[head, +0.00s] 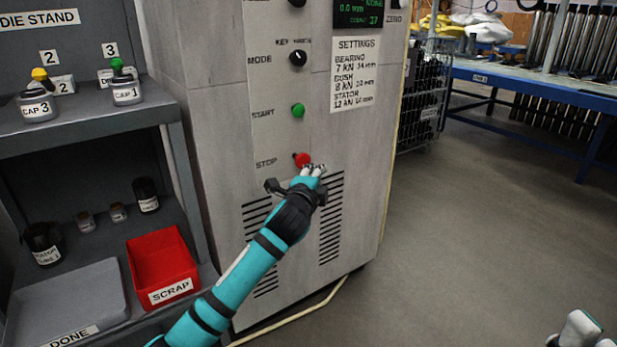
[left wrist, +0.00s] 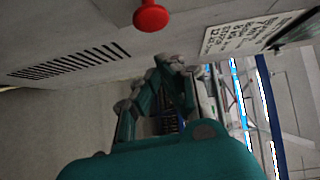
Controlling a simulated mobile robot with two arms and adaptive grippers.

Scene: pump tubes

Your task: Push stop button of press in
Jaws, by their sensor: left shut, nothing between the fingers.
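The red stop button (head: 302,159) is on the press's grey front panel (head: 210,100), beside the printed word STOP. My left gripper (head: 314,169) is shut and empty, just below and right of the button in the head view, partly overlapping its lower edge. In the left wrist view the red button (left wrist: 151,15) stands out from the panel at the top. The shut fingers (left wrist: 172,62) appear apart from it there. Whether the button is pressed in cannot be told. Pale tips, apparently of my right gripper (head: 592,338), show at the bottom right corner, cut off by the frame.
A green start button (head: 298,110) and a black mode knob (head: 298,58) are above the stop button. A shelf with caps, a red scrap bin (head: 163,267) and a grey tray (head: 65,303) stands left. Open floor lies right, with a blue table (head: 530,84) behind.

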